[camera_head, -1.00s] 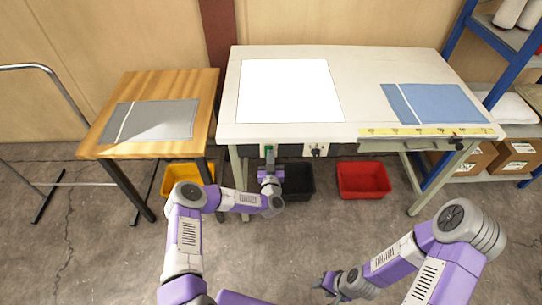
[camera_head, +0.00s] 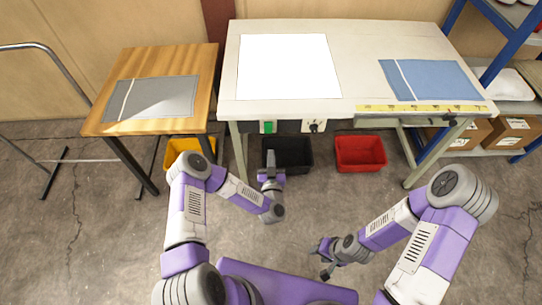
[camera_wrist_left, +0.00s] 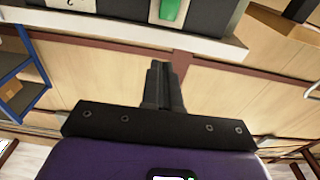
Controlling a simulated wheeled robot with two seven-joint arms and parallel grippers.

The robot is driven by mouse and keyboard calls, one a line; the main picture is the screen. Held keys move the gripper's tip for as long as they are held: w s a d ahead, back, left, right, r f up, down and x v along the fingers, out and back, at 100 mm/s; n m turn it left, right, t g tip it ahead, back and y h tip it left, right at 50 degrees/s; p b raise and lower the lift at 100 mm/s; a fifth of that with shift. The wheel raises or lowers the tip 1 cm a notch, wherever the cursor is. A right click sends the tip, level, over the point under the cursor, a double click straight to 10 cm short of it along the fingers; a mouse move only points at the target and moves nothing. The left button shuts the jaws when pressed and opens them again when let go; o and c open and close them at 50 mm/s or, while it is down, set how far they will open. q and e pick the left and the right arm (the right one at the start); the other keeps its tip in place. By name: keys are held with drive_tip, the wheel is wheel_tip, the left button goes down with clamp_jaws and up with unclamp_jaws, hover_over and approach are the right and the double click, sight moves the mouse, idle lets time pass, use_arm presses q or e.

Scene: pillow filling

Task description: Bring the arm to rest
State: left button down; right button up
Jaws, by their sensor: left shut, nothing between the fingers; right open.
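My left gripper (camera_head: 270,160) is held in front of the white table, over the floor near the black bin, with its fingers together and empty. In the left wrist view its closed fingers (camera_wrist_left: 160,85) stand side by side, with wooden wall panels behind and the table's underside edge above. My right gripper (camera_head: 322,256) hangs low over the floor at the lower middle right, apart from the tables; its fingers are spread and hold nothing.
The white table (camera_head: 370,50) carries a white sheet (camera_head: 288,66) and a blue cloth (camera_head: 432,80). A wooden table (camera_head: 200,85) with a grey cloth (camera_head: 150,98) stands left. Yellow (camera_head: 184,151), black (camera_head: 290,153) and red (camera_head: 360,153) bins sit below. Shelving stands right.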

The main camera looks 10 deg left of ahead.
idle(0.6)
use_arm(q)
drive_tip(key=s+d+f+m+g+h, duration=0.3)
drive_tip(key=s+d+f+g+h, duration=0.5)
drive_tip(key=f+h, duration=0.1)
drive_tip(key=s+a+n+g, duration=0.1)
drive_tip(key=s+g, duration=0.4)
drive_tip(key=s, duration=0.4)
drive_tip(key=s+a+f+n+g, duration=0.1)
drive_tip(key=s+g, duration=0.3)
drive_tip(key=s, duration=0.5)
drive_tip(key=shift+s+a+f+n+g, duration=0.25)
drive_tip(key=shift+s+a+n+g, duration=0.15)
drive_tip(key=shift+a, duration=0.4)
